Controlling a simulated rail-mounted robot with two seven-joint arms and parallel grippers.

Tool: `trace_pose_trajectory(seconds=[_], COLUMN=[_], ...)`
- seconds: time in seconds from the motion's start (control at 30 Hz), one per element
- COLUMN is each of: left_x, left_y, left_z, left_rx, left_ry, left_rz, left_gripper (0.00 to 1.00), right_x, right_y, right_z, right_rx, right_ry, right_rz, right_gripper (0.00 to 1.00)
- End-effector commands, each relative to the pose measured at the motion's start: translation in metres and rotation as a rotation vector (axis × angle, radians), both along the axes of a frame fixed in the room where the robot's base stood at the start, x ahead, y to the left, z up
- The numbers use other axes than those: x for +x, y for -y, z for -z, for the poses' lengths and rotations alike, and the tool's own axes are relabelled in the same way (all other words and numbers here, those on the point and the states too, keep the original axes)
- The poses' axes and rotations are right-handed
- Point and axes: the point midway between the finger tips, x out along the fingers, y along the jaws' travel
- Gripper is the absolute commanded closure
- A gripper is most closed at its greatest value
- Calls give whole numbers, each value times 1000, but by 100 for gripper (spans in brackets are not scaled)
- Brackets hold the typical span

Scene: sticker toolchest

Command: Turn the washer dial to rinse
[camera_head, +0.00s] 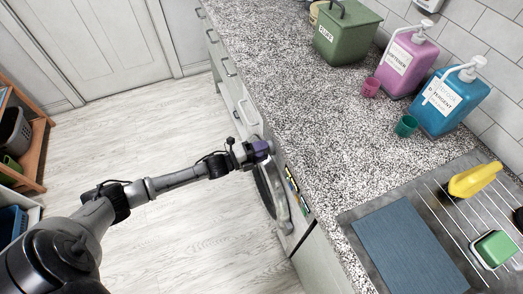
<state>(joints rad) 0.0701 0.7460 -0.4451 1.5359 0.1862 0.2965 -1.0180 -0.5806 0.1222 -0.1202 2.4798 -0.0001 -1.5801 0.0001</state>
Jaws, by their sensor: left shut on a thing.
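The washer (279,203) is built in under the counter, with its round door facing the floor area on the left. My left gripper (263,149) reaches the upper front of the washer, just below the counter edge, and is shut on the dial there. The dial itself is hidden by the gripper, so its pointer and the rinse mark cannot be read. A strip of small coloured labels (292,184) shows on the front, right of the door. My right gripper is out of view.
The speckled counter (270,60) overhangs the washer closely. On it stand a green bin (340,38), a pink dispenser (405,62), a blue dispenser (447,100) and two small cups. A sink rack lies at the right. The pale floor (150,115) is clear.

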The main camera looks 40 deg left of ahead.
Motion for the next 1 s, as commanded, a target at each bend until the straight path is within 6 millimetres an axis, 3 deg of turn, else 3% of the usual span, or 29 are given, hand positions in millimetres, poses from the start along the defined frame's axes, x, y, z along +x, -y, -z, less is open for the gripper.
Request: trace_pose_trajectory(seconds=[1.0], left_x=[0], left_y=[-1], left_z=[-1], left_rx=[-789], left_ry=[-390], left_rz=[-1], left_gripper=[73], right_x=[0], right_y=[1], right_z=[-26], right_rx=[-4], right_ry=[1], right_rz=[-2], right_gripper=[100])
